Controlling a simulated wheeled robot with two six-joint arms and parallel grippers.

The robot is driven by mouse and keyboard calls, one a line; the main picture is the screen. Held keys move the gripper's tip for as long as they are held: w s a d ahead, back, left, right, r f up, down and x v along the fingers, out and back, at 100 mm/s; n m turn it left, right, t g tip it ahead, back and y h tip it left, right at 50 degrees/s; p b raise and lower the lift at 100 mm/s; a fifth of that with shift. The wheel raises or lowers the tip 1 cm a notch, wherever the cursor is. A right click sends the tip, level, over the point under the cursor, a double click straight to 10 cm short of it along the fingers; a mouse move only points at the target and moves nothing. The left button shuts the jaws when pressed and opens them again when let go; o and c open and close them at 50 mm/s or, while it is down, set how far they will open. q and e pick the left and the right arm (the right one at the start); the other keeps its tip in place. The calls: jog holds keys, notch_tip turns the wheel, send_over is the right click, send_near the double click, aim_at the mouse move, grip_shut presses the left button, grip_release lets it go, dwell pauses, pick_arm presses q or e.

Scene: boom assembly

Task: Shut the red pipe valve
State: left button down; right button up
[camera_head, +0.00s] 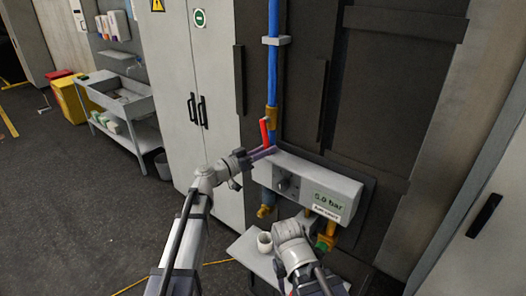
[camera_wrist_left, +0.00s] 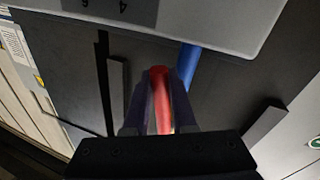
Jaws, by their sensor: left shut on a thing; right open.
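The red valve handle (camera_head: 264,131) stands nearly upright in the head view, beside the brass valve body (camera_head: 272,118) on the blue vertical pipe (camera_head: 273,65). My left gripper (camera_head: 263,153) reaches up to the handle's lower part. In the left wrist view, the red handle (camera_wrist_left: 160,98) lies between the two dark fingers of my left gripper (camera_wrist_left: 160,118), which are shut on it. The blue pipe (camera_wrist_left: 187,66) runs just beside it there. My right gripper (camera_head: 290,236) is low, below the grey gauge box; it is open, its fingertips are hard to make out.
The grey gauge box (camera_head: 330,180) reads 5.0 bar and juts out just right of my left gripper. Below it are brass fittings (camera_head: 265,211) and a green part (camera_head: 325,242). A grey cabinet (camera_head: 180,80) is left.

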pick_arm(q)
jog(key=s+d+r+n+t+y+p, duration=0.1)
jog(key=s+d+r+n+t+p, duration=0.1)
jog(key=n, duration=0.7)
jog(key=s+d+r+n+t+y+p, duration=0.1)
jog(key=s+d+r+n+t+p, duration=0.1)
jog(key=r+n, duration=0.5)
jog(key=shift+s+d+r+n+t+p, duration=0.25)
jog(key=shift+d+n+t, duration=0.65)
jog(key=shift+n, duration=0.5)
jog(key=shift+w, duration=0.1)
jog(key=c, duration=0.7)
grip_release()
jog(key=shift+d, duration=0.1)
jog(key=shift+f, duration=0.1)
jog(key=b+v, duration=0.2)
jog(key=v, duration=0.5)
jog(key=shift+s+a, duration=0.25)
jog(key=shift+s, duration=0.1)
